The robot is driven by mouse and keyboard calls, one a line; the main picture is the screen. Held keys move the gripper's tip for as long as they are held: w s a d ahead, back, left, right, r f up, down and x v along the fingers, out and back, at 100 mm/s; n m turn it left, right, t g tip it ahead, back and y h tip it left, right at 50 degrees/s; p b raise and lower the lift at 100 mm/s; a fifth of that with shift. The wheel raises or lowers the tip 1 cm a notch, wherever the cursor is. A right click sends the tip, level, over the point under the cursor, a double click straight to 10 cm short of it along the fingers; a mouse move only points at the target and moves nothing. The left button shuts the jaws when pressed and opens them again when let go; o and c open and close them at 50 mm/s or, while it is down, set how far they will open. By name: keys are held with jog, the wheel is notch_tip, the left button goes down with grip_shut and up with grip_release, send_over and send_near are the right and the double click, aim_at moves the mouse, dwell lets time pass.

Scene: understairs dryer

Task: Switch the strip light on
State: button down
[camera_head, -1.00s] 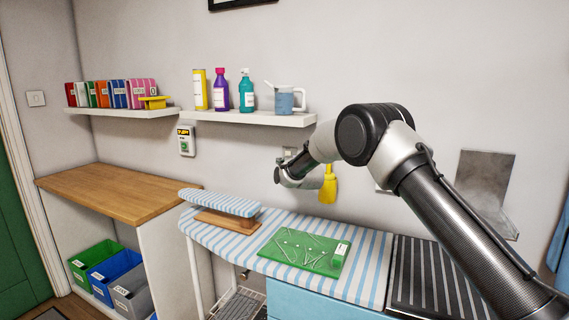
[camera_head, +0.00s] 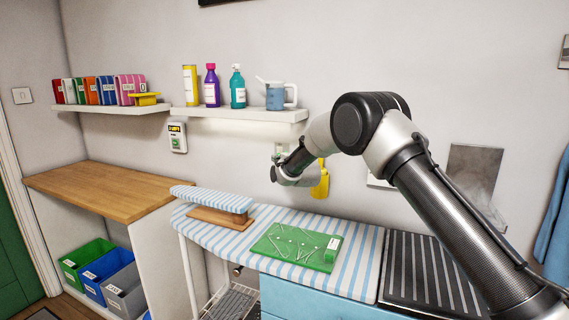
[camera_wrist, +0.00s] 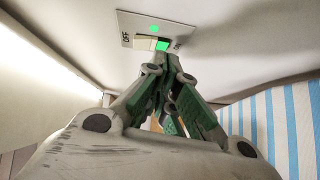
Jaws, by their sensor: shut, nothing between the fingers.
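The switch plate (camera_wrist: 150,30) on the back wall carries the word OFF, a rocker and a lit green lamp (camera_wrist: 154,29). In the head view only a bit of the plate (camera_head: 279,148) shows above my gripper (camera_head: 276,162). My gripper is shut and empty, with its fingertips (camera_wrist: 165,58) at the rocker's lower edge in the wrist view; I cannot tell if they touch it. The wall under the bottle shelf (camera_head: 240,114) glows brightly. The strip light itself is hidden behind the shelf's front edge in the head view.
A yellow duster (camera_head: 320,182) hangs just right of my gripper. Below are the striped ironing board (camera_head: 345,262), a green tray (camera_head: 270,252) of tools and a small sleeve board (camera_head: 212,199). A wall timer (camera_head: 177,137) is to the left. The wooden counter (camera_head: 110,190) is clear.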

jog(key=v, duration=0.9)
jog(key=shift+s+d, duration=0.15)
jog(key=shift+s, duration=0.2)
jog(key=shift+r, duration=0.1)
